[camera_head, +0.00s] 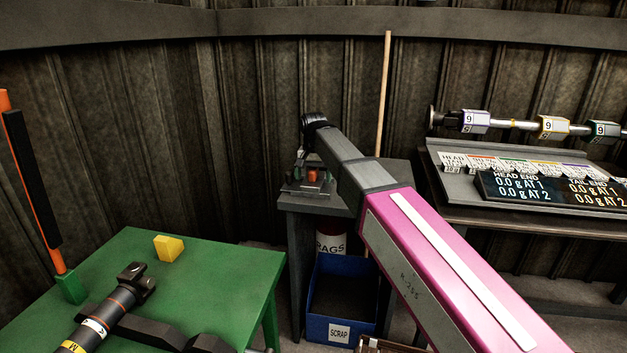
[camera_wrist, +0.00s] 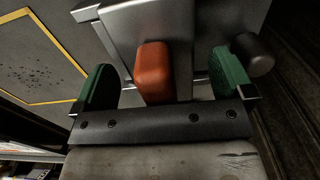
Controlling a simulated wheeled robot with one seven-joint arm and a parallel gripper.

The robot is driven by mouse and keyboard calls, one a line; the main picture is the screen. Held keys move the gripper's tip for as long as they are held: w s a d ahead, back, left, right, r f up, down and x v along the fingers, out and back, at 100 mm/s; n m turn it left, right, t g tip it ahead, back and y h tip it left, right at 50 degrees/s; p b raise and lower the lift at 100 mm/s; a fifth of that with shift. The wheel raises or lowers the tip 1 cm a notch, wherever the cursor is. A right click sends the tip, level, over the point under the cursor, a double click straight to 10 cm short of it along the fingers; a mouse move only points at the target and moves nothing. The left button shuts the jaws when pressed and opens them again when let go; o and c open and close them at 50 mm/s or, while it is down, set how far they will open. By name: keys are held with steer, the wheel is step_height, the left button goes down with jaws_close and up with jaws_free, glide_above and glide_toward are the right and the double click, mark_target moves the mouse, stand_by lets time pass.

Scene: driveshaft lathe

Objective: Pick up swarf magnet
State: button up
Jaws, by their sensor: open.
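An orange block-shaped part (camera_wrist: 154,73) stands against a silver-grey metal body (camera_wrist: 150,25) in the wrist view; I take this to be the swarf magnet, though no label shows. In the head view the orange part (camera_head: 313,177) shows small on the grey side table, by a grey metal base (camera_head: 304,189). My gripper (camera_wrist: 165,82) is open, with one green finger pad on each side of the orange part. In the head view my gripper (camera_head: 314,170) is at the far end of my arm, partly hidden.
The grey side table (camera_head: 299,203) holds the metal base. A blue scrap bin (camera_head: 338,297) and a rags container (camera_head: 331,243) are below. A green bench (camera_head: 215,275) at left carries a yellow block (camera_head: 168,247) and a dark shaft (camera_head: 103,318). A wooden pole (camera_head: 384,95) leans behind.

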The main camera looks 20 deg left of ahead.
steer(key=c, duration=1.2)
steer(key=shift+r, duration=0.1)
steer(key=shift+r, duration=0.55)
step_height(320, 180, up, 2)
steer(key=shift+r, duration=0.25)
steer(key=s+d+r, duration=0.1)
steer(key=s+r, duration=0.1)
steer(key=s, duration=0.1)
steer(key=s+d+r, duration=0.2)
steer(key=s+r, duration=0.1)
steer(key=s, duration=0.1)
steer(key=s+d+r, duration=0.1)
steer(key=s+r, duration=0.1)
steer(key=s, duration=0.1)
steer(key=shift+s+d+r, duration=0.15)
steer(key=shift+s+d, duration=0.2)
